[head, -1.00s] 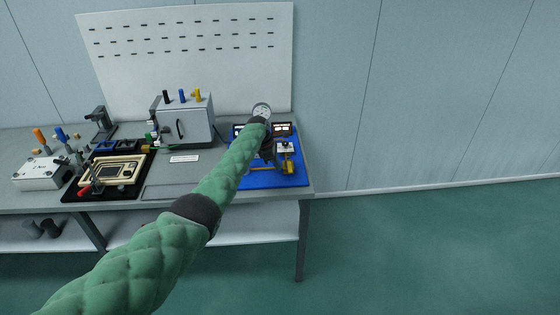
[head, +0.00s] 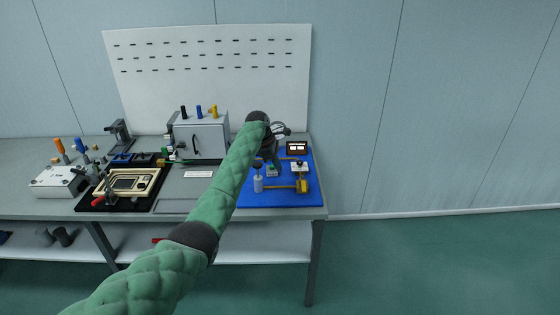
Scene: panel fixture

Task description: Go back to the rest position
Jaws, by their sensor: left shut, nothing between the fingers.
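My left arm, in a green quilted sleeve, reaches from the bottom left up over the bench. My left gripper (head: 272,160) is at its far end, dark and small, over the blue panel mat (head: 285,198) at the right of the bench. It is shut and holds nothing. The forearm and wrist hide part of the mat and the grey box's right side. My right gripper is not in view.
The bench (head: 180,207) carries a grey box (head: 200,138) with coloured knobs, a beige panel fixture (head: 130,183) on a black mat and a white block (head: 55,182) with clamps. A perforated white board (head: 210,70) stands behind. Open floor (head: 440,265) lies to the right.

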